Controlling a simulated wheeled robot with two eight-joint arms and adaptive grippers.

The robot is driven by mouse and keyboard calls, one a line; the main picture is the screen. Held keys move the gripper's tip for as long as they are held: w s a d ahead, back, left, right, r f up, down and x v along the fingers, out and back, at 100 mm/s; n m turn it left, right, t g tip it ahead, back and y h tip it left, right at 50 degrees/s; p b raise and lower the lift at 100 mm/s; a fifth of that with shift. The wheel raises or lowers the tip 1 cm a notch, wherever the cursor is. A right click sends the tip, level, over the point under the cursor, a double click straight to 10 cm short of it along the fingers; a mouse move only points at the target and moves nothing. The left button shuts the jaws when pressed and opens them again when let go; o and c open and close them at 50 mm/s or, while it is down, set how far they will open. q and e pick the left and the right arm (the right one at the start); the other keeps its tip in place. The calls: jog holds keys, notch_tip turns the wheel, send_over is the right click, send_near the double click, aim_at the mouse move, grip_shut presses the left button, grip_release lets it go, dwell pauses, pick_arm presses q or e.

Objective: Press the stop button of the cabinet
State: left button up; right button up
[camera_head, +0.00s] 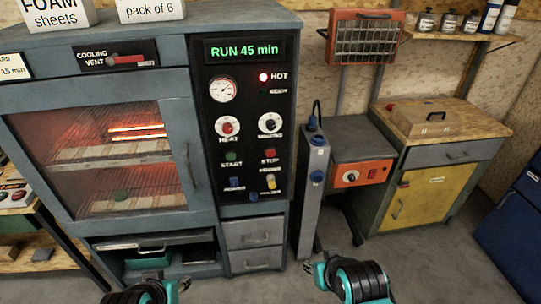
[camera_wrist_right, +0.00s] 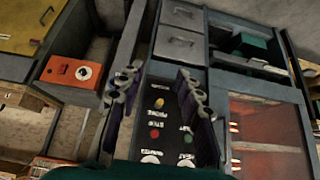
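The cabinet (camera_head: 160,90) is a grey oven with a glowing window at left and a black control panel. Its red stop button (camera_head: 269,154) sits on the panel's right side, beside the green start button (camera_head: 233,156). In the right wrist view, the panel appears upside down, with the red button (camera_wrist_right: 155,134) between my gripper fingers in the picture. My right gripper (camera_wrist_right: 157,92) is open and empty; in the head view it (camera_head: 335,268) is low, below and right of the panel, apart from it. My left gripper (camera_head: 160,287) is low in front of the cabinet; its fingers are unclear.
The display reads RUN 45 min, and the HOT lamp (camera_head: 263,77) is lit red. White HEAT and other dials sit above the buttons, with switches (camera_head: 236,183) below. A grey post (camera_head: 313,185) and an orange-fronted unit (camera_head: 362,174) stand right of the cabinet. Bare floor lies in front.

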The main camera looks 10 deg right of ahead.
grip_shut()
dwell(1.0)
